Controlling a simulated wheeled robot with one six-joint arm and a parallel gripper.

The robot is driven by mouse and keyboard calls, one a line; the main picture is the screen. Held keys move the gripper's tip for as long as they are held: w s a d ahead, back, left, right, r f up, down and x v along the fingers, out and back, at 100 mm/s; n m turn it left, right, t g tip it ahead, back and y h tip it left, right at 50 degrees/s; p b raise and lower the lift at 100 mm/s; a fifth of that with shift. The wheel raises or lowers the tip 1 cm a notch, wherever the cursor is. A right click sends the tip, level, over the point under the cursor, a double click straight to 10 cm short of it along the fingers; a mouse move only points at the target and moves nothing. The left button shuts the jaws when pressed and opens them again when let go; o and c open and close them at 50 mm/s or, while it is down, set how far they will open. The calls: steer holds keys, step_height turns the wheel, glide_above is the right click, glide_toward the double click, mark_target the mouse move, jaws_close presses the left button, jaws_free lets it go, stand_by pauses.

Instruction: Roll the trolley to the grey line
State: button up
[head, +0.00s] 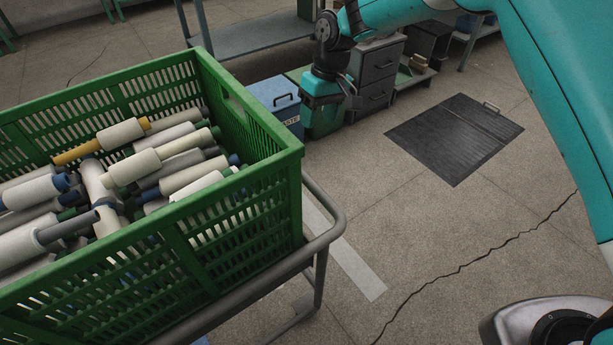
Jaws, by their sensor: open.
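The trolley has a grey tubular rail (325,235) and bears a large green slatted crate (240,215) full of yarn tubes (135,165). It fills the left of the head view; its wheels are mostly hidden. A pale grey line (350,258) runs along the floor beside the trolley's right end, its far part hidden behind the rail and crate. My gripper (322,92) hangs beyond the crate's far right corner, apart from the trolley rail. Its jaws are open and small in view, and I see nothing held.
A blue bin (275,105), a green bin (325,120) and a grey drawer unit (376,75) stand behind the crate. Cracked concrete floor (450,225) is open right of the line.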

mark_target(307, 174)
steer(key=a+f, duration=0.1)
steer(key=f, duration=0.5)
steer(key=s+a+f, duration=0.1)
steer(key=f, duration=0.4)
steer(key=a+f, duration=0.1)
steer(key=f, duration=0.5)
steer(key=shift+s+f+b, duration=0.3)
steer(key=shift+f+b, duration=0.05)
steer(key=shift+b, duration=0.05)
jaws_close()
steer(key=shift+w+d, duration=0.1)
steer(key=shift+d, duration=0.1)
